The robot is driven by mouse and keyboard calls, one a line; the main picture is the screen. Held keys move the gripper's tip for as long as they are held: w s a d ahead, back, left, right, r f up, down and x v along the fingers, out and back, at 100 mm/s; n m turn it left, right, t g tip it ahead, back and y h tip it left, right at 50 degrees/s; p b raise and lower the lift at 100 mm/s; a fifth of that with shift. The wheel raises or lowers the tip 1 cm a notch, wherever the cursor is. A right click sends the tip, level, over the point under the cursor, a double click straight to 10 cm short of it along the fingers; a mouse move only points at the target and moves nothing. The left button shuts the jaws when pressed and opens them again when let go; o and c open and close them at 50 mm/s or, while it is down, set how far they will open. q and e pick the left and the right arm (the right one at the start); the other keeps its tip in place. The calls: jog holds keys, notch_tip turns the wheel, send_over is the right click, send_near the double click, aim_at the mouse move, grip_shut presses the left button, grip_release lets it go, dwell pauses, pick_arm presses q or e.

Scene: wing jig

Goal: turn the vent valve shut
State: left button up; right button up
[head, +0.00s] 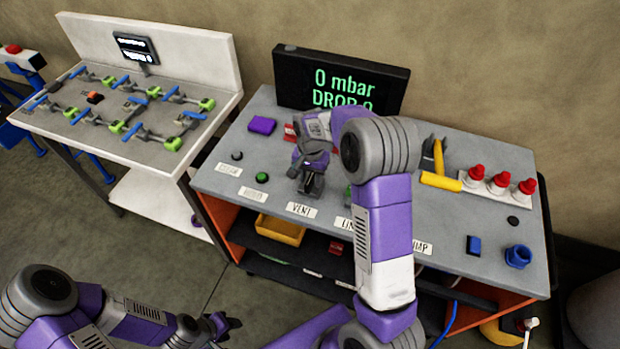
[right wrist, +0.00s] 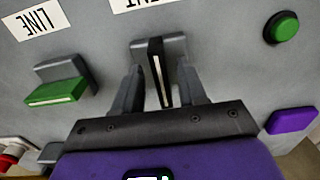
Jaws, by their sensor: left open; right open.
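The vent valve handle (right wrist: 158,72), dark with a pale stripe, stands on the grey panel below the partly cut-off VENT label in the right wrist view. My right gripper (right wrist: 158,88) is open, with one finger on each side of the handle; I cannot tell whether either finger touches it. In the head view my right gripper (head: 311,187) is just above the VENT label (head: 302,210) and hides most of the valve. My left gripper (head: 222,324) is open and empty at the bottom of the head view, away from the bench.
A green valve handle (right wrist: 55,92) by the LINE label and a green button (right wrist: 284,27) flank the vent valve. The display (head: 340,82) reads 0 mbar. A parts table (head: 178,165) stands left.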

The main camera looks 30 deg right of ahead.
jog(key=shift+f, duration=0.55)
grip_shut()
